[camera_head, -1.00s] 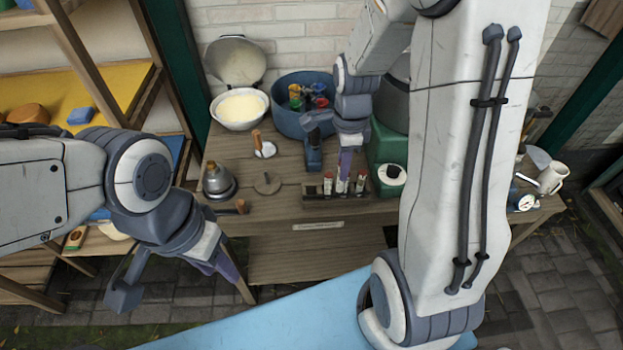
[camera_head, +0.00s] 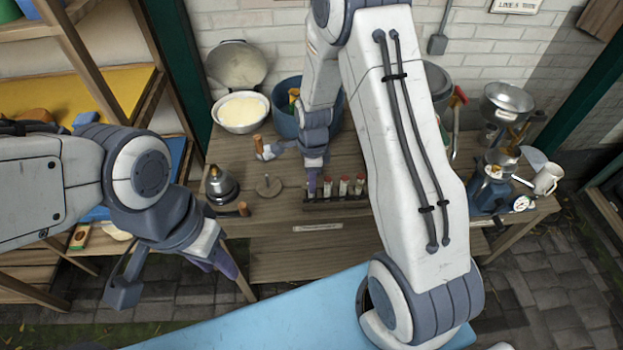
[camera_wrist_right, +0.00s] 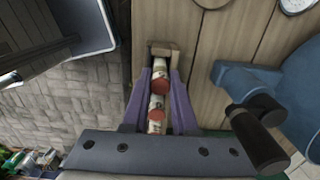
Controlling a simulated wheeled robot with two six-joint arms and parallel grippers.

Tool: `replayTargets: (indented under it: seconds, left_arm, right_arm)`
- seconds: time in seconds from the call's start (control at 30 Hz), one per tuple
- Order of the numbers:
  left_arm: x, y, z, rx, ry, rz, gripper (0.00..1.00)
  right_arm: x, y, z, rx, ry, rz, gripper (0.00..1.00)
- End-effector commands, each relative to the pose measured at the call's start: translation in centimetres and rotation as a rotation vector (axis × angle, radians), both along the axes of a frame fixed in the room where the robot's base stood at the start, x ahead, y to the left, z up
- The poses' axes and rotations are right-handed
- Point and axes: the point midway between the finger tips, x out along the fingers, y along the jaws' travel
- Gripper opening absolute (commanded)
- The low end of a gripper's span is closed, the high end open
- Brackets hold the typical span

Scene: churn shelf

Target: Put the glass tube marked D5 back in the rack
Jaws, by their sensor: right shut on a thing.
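The dark rack (camera_head: 340,204) stands near the table's front edge. Tubes with white labels and red ends (camera_head: 344,186) stand in it. My right gripper (camera_head: 313,192) points down at the rack's left end, shut on a tube that is mostly hidden in the head view. In the right wrist view its purple fingers (camera_wrist_right: 160,110) flank a line of tubes (camera_wrist_right: 160,72). The held tube's lower end is hidden, and I cannot read D5. My left gripper (camera_head: 230,268) is off the table's left front; its fingers overlap, so its opening is unclear.
A blue pot (camera_head: 287,122) and a white bowl (camera_head: 240,110) stand behind. A metal burner (camera_head: 220,185) and a wooden disc with a peg (camera_head: 268,186) lie left of the rack. A blue device with a dial (camera_head: 492,190) stands at right.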

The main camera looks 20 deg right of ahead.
Motion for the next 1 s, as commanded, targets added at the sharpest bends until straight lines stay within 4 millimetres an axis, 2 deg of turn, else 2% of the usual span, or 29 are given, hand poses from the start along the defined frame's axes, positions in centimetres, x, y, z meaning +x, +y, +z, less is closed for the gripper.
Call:
replayTargets:
  seconds: [0.17, 0.2, 0.27, 0.3, 0.57, 0.7, 0.87, 1.0]
  left_arm:
    - [0.0, 0.0, -0.3, 0.000, 0.000, 0.000, 0.39]
    - [0.0, 0.0, -0.3, 0.000, 0.000, 0.000, 0.39]
    - [0.0, 0.0, -0.2, 0.000, 0.000, 0.000, 0.39]
    - [0.0, 0.0, -0.2, 0.000, 0.000, 0.000, 0.39]
    - [0.0, 0.0, -0.2, 0.000, 0.000, 0.000, 0.39]
    - [0.0, 0.0, -0.2, 0.000, 0.000, 0.000, 0.39]
    - [0.0, 0.0, -0.8, 0.000, 0.000, 0.000, 0.39]
    - [0.0, 0.0, -1.5, 0.000, 0.000, -0.001, 0.39]
  right_arm:
    - [0.0, 0.0, -0.4, 0.000, 0.001, 0.000, 0.00]
    - [0.0, 0.0, -0.4, 0.000, 0.000, 0.000, 0.30]
    - [0.0, 0.0, -0.3, 0.000, 0.000, 0.000, 0.53]
    - [0.0, 0.0, -0.3, 0.000, 0.000, 0.000, 0.56]
    - [0.0, 0.0, -0.2, 0.000, 0.000, 0.000, 0.56]
    - [0.1, 0.0, 0.4, 0.000, -0.003, 0.001, 0.56]
    - [0.1, -0.1, 2.9, 0.000, -0.007, 0.001, 0.56]
    - [0.2, -0.1, 6.1, 0.000, -0.008, 0.001, 0.56]
